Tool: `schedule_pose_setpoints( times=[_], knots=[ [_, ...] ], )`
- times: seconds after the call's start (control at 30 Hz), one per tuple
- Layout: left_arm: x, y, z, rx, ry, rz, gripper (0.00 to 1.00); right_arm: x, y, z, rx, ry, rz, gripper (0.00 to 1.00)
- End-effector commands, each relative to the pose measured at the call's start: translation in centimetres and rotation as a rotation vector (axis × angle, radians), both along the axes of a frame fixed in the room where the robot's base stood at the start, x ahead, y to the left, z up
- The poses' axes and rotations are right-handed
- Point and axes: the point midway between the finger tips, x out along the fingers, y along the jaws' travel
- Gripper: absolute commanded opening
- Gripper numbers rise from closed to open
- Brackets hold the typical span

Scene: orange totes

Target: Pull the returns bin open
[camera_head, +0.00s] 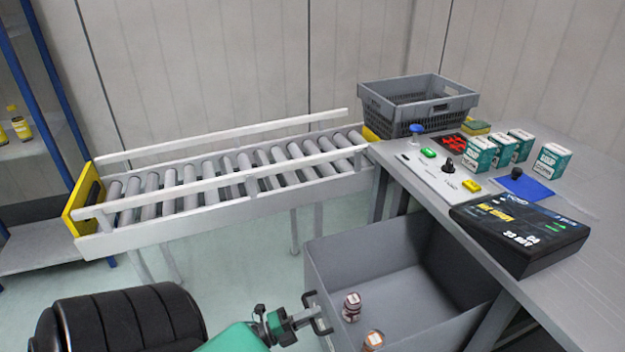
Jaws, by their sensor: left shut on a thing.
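The grey returns bin (345,265) sits low beside the table, its open top showing and its far right part running under the table edge. Two small jars with reddish-brown labels, one (351,307) behind the other (373,341), stand inside near its left wall. A dark handle (322,328) sticks out from the bin's left wall. My left gripper (312,316) is shut on this handle, with its teal arm coming from the bottom. My right gripper is not in view.
A grey table (594,208) at the right carries a black box (520,232), soup boxes (478,153), a control panel (432,170) and a grey crate (418,98). A roller conveyor (225,185) stands behind the bin. Blue shelving (45,85) is at the left.

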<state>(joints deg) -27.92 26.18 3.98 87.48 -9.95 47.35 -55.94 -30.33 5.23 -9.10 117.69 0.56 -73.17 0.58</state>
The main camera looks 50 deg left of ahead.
Motion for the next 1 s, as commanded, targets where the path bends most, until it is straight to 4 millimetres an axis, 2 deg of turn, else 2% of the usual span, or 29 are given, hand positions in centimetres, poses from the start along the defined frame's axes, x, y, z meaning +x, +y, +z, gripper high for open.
schedule_pose_setpoints(
  times=[0.03, 0.07, 0.13, 0.17, 0.43, 0.57, 1.0],
  knots=[
    [0.0, 0.0, -0.1, 0.0, 0.002, 0.001, 0.0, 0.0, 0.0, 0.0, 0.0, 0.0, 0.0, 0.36],
    [0.0, 0.0, -0.1, 0.0, 0.002, 0.001, 0.16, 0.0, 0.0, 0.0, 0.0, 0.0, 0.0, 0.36],
    [0.0, 0.0, -0.1, 0.0, 0.002, 0.001, 0.3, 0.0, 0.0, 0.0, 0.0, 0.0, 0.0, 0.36],
    [0.0, 0.0, -0.1, 0.0, 0.002, 0.001, 0.31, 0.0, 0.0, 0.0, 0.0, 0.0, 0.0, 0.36],
    [-0.1, 0.0, -0.1, 0.0, 0.001, 0.0, 0.31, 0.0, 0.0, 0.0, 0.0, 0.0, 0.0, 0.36],
    [-1.0, 0.4, -0.4, 0.0, 0.003, 0.001, 0.31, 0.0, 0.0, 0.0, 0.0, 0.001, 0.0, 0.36],
    [-9.6, 3.9, -2.1, 0.001, 0.005, 0.002, 0.31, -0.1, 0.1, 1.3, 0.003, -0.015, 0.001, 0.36]
  ],
)
